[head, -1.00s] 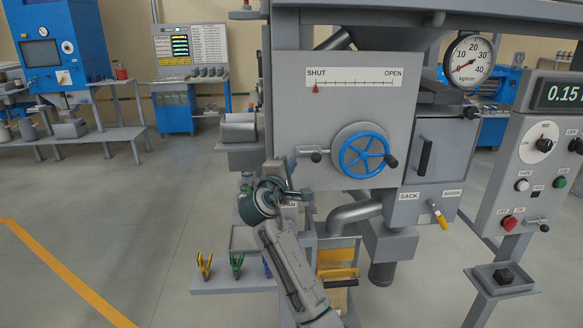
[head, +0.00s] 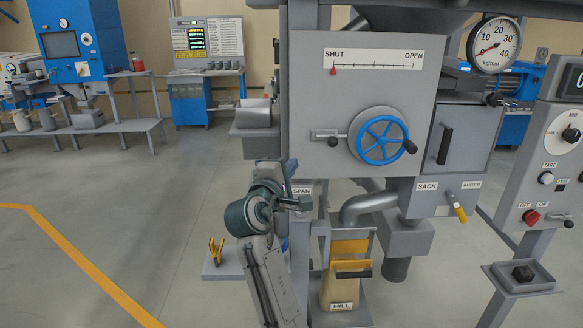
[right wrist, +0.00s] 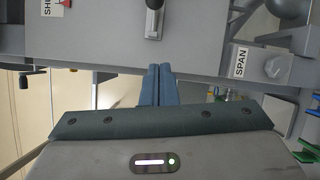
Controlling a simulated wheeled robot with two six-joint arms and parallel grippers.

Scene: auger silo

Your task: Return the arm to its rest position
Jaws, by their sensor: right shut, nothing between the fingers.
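My right arm rises from the bottom of the head view. Its gripper (head: 292,203) is in front of the left edge of the grey machine housing (head: 310,110), close to the SPAN label. In the right wrist view the two blue-grey fingers (right wrist: 157,85) are together with nothing between them, pointing toward the machine. In the head view the fingertips are hard to make out. My left gripper is not in view.
The blue handwheel (head: 382,140) and the yellow-tipped SACK/AUGER lever (head: 460,213) are to the right of my arm. A sack (head: 340,290) stands below the spout. A yellow clip (head: 216,250) is on a low shelf (head: 222,268). Open floor lies left.

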